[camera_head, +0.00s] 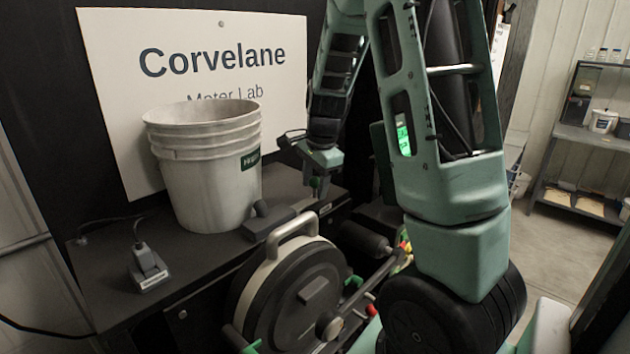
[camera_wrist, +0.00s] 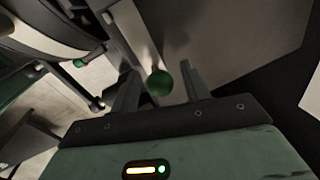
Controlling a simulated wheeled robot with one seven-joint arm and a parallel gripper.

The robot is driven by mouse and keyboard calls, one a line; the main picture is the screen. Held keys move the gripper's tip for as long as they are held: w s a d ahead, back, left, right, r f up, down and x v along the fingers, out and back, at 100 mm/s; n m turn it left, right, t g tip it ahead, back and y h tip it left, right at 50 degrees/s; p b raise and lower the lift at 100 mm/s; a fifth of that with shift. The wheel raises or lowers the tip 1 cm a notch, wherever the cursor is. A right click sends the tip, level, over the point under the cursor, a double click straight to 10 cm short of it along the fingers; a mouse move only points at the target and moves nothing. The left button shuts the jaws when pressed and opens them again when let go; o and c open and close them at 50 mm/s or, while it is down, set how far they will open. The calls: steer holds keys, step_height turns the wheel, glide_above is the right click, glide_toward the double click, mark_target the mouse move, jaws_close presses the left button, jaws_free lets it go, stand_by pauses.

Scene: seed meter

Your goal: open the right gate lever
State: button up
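The seed meter (camera_head: 300,290) is a round dark disc housing with a pale rim and a grey handle on top. A green grip (camera_head: 352,282) shows at its right side and another green grip (camera_head: 243,341) at its lower left. My gripper (camera_head: 318,190) points down above and behind the meter. In the wrist view my gripper (camera_wrist: 158,72) is open, and a round green knob (camera_wrist: 160,83) appears between its fingers, with gaps on both sides. Its depth relative to the fingertips is unclear. A second green-ended lever (camera_wrist: 88,58) lies left. I cannot tell which is the right gate lever.
A white bucket (camera_head: 205,180) stands on the dark bench (camera_head: 100,265) left of my gripper, with a grey scanner-like device (camera_head: 147,268) in front. A red knob (camera_head: 370,297) sits right of the meter. A sign (camera_head: 105,60) is behind. Shelves (camera_head: 590,140) stand far right.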

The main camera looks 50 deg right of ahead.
steer(key=s+r+b, duration=0.2)
steer(key=s+r, duration=0.1)
steer(key=r, duration=1.4)
steer(key=shift+s+a, duration=0.15)
steer(key=shift+a, duration=0.25)
